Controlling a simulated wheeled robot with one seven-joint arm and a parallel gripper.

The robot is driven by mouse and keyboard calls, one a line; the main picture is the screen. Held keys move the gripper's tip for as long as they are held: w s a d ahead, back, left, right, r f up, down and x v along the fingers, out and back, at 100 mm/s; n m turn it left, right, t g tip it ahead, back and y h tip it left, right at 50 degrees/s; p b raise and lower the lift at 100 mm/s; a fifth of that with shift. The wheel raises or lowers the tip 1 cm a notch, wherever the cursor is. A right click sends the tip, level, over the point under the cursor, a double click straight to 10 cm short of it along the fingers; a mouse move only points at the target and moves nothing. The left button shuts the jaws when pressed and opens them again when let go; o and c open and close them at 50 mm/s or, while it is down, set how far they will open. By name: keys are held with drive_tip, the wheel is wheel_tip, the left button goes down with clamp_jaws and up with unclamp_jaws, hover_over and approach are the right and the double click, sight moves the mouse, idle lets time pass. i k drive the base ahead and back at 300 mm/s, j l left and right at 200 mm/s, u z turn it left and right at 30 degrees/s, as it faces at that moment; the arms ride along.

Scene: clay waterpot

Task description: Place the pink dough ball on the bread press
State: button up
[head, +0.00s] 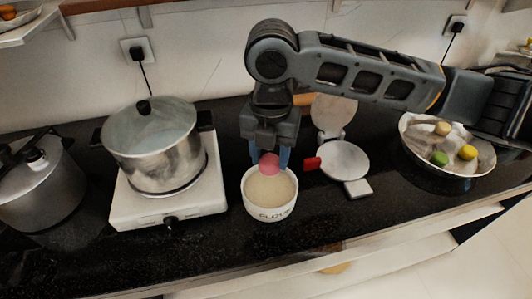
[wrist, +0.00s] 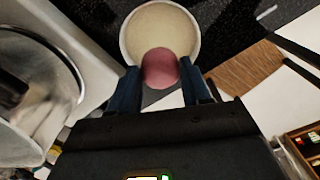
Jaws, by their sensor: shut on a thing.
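The pink dough ball (head: 269,164) is between the blue-tipped fingers of my gripper (head: 270,160), which is shut on it. In the head view it overlaps the far part of the white bowl (head: 270,214), which holds pale dough or flour; the gap between ball and bowl is hard to judge. The wrist view also shows the ball (wrist: 162,68) between the fingertips, in front of the bowl (wrist: 195,35).
A lidded pot (head: 152,150) stands on a white hot plate (head: 140,208) left of the bowl. A pressure cooker (head: 40,185) is farther left. A metal basin (head: 480,150) with several vegetables is at right. A wooden rolling pin or board shows behind my gripper.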

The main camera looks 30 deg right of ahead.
sight(344, 158)
drive_tip(key=k, duration=1)
